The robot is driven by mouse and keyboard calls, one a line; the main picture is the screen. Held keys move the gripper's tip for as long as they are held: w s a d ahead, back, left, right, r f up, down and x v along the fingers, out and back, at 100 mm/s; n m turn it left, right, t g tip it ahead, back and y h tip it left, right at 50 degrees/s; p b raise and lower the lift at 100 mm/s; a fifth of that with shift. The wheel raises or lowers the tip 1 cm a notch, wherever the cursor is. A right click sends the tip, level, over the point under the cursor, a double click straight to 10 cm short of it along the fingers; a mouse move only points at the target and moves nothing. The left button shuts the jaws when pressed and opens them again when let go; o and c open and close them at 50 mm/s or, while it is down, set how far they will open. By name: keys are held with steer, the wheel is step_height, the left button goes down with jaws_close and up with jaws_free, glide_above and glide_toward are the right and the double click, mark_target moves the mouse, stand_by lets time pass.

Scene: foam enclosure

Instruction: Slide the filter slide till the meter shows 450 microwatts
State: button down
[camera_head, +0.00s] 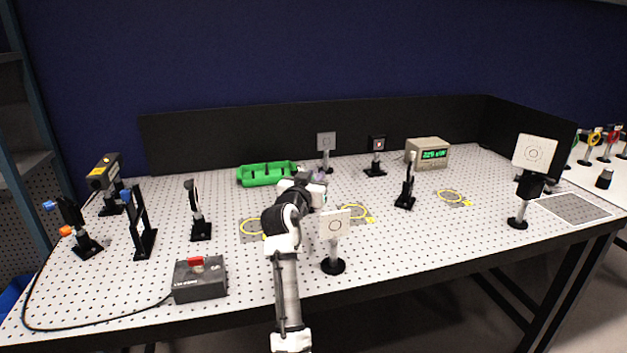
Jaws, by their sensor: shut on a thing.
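The meter (428,153) is a beige box at the back right with a green lit display. Its small digits look like about 225 uW, but are hard to read. My arm reaches in from the front, and my gripper (319,183) is low over the middle of the table, shut on a small pale purple part (320,175), which appears to be the filter slide. Most of the slide, its holder and the fingertips are hidden by my gripper and wrist.
A white target card on a post (335,225) stands just right of my forearm. A green tray (267,174) lies behind my gripper. Left are a yellow-black laser (104,172), black mounts and a red-switch box (200,279). A dark post mount (407,183) stands right.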

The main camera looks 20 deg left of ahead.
steer(key=shift+s+d, duration=0.3)
steer(key=shift+s, duration=0.15)
steer(key=shift+w, duration=0.1)
steer(key=shift+a, duration=0.1)
steer(key=c, duration=1.3)
jaws_free()
step_height(320, 180, up, 20)
steer(key=b, duration=0.3)
